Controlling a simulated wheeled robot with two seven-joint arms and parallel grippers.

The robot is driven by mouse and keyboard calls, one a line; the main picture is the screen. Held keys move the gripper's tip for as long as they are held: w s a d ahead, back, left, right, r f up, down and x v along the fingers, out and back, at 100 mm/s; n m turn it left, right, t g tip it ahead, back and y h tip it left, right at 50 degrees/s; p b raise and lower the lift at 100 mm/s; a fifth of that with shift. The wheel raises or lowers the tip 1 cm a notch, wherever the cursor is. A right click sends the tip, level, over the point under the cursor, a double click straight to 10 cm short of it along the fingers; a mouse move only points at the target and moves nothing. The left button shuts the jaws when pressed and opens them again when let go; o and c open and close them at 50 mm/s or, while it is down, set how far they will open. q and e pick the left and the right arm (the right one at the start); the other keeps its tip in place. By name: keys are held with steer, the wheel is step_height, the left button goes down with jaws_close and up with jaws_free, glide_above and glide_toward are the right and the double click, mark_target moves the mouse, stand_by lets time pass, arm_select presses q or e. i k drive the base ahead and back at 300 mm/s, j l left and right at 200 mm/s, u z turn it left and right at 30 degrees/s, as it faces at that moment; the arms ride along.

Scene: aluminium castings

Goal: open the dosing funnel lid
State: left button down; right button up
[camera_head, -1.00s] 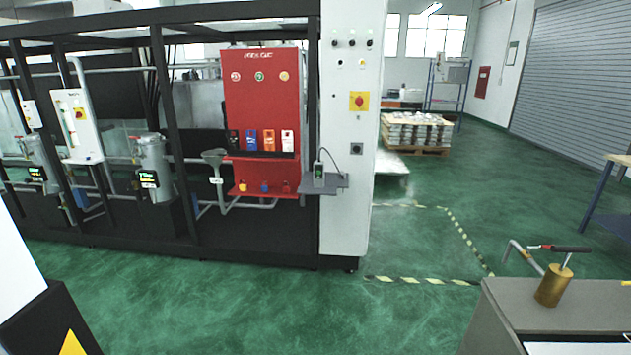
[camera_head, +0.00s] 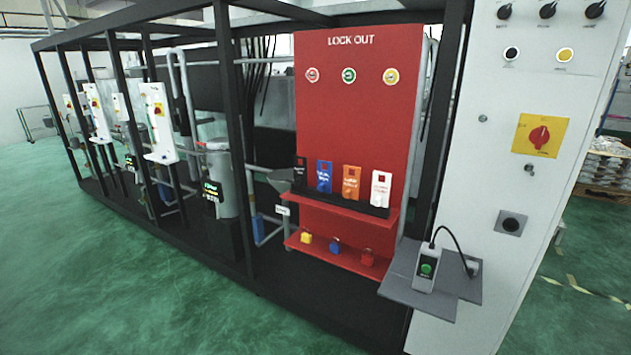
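A grey funnel (camera_head: 280,181), which looks like the dosing funnel, stands inside the black frame just left of the red lockout board (camera_head: 360,120). A small white label (camera_head: 283,211) sits below it. The board's shelf partly hides the funnel, and I cannot tell whether it has a lid or how that lid stands. Neither of my grippers is in view.
The lockout shelf holds colored tags (camera_head: 351,182) and padlocks below. A grey side shelf (camera_head: 432,280) with a handheld device (camera_head: 426,268) sticks out by the white control cabinet (camera_head: 495,150). Black frame posts (camera_head: 232,150) bound the machine; green floor (camera_head: 120,270) is clear at left.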

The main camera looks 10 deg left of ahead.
mark_target(279, 175)
steer(key=i+j+u, duration=0.2)
steer(key=i+u, duration=0.55)
steer(key=i, duration=0.2)
steer(key=i+l+u, duration=0.1)
steer(key=i+u, duration=0.3)
steer(key=i, duration=0.15)
